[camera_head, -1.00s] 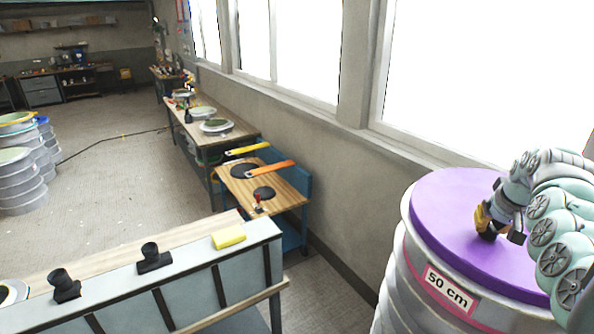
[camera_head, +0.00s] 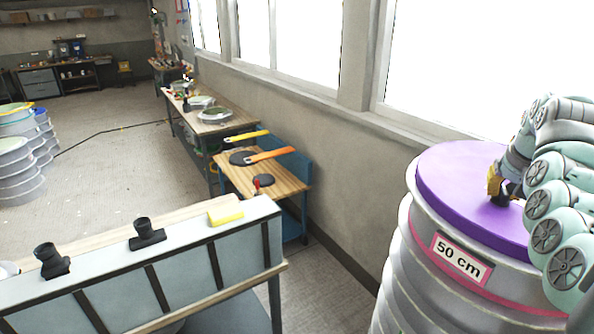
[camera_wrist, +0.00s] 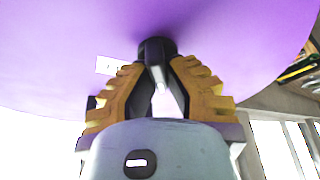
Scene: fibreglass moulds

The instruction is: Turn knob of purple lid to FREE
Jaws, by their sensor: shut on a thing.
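The purple lid (camera_head: 465,190) lies on top of a tall stack of grey-white round moulds at the right in the head view. The lid also fills the upper part of the wrist view (camera_wrist: 70,50). My gripper (camera_head: 503,194) is over the lid at its middle. In the wrist view my gripper (camera_wrist: 158,75) has its two yellow-and-black fingers shut on the black knob (camera_wrist: 155,46) of the lid. A small white label (camera_wrist: 108,66) with dark marks lies left of the knob; its text is too small to read.
The mould stack (camera_head: 415,240) bears a pink-framed "50 cm" label (camera_head: 460,258). A grey bench (camera_head: 200,262) with a yellow sponge (camera_head: 226,214) stands at front left. A wooden table (camera_head: 285,183) stands by the wall. The floor beyond is mostly clear.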

